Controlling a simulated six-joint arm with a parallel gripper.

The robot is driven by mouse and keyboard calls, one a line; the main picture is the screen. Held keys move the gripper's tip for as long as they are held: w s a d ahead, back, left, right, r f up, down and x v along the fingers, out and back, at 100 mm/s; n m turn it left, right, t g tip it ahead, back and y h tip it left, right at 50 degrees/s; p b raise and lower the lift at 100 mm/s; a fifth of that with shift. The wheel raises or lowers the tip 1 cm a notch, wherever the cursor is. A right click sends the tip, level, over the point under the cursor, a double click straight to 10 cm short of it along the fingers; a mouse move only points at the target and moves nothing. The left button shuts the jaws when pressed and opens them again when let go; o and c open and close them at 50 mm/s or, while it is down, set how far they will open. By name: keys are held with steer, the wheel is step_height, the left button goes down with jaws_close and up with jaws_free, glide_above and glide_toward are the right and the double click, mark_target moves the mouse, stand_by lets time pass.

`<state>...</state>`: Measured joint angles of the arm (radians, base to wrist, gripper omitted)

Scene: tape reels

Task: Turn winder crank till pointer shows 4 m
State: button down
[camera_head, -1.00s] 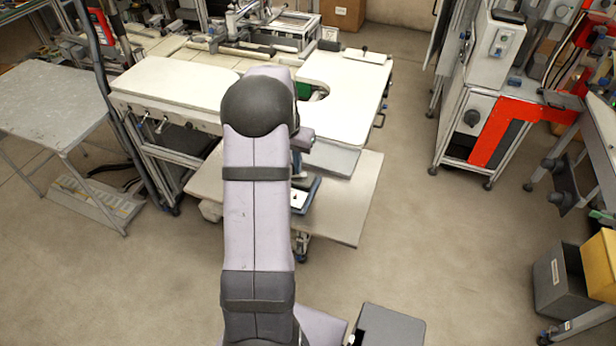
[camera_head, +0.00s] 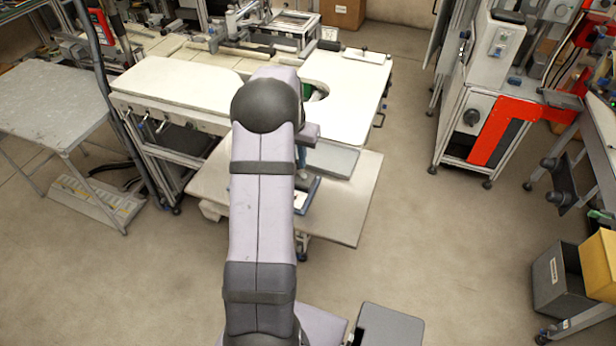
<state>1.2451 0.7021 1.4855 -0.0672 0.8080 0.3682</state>
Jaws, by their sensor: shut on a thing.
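My arm runs up the middle of the camera_head view and hides much of the workbench behind it. My gripper is not visible; the upper arm and the dark elbow cover that area. I cannot make out the winder, its crank or its pointer. A small green part (camera_head: 307,90) shows just right of the elbow, by the curved cutout of the white bench top (camera_head: 352,100). I cannot tell what it belongs to.
A grey panel (camera_head: 333,160) and a blue-edged tray (camera_head: 309,193) sit right of my arm, over a low shelf (camera_head: 345,205). A grey table (camera_head: 50,100) stands left. A machine with a red frame (camera_head: 500,130) and bins (camera_head: 560,285) stand right. The floor between is clear.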

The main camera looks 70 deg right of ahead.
steer(key=shift+s+a+f, duration=0.1)
steer(key=shift+s+f, duration=0.05)
steer(key=shift+s, duration=0.1)
steer(key=shift+s+d, duration=0.4)
steer(key=shift+s, duration=0.2)
stand_by(0.3)
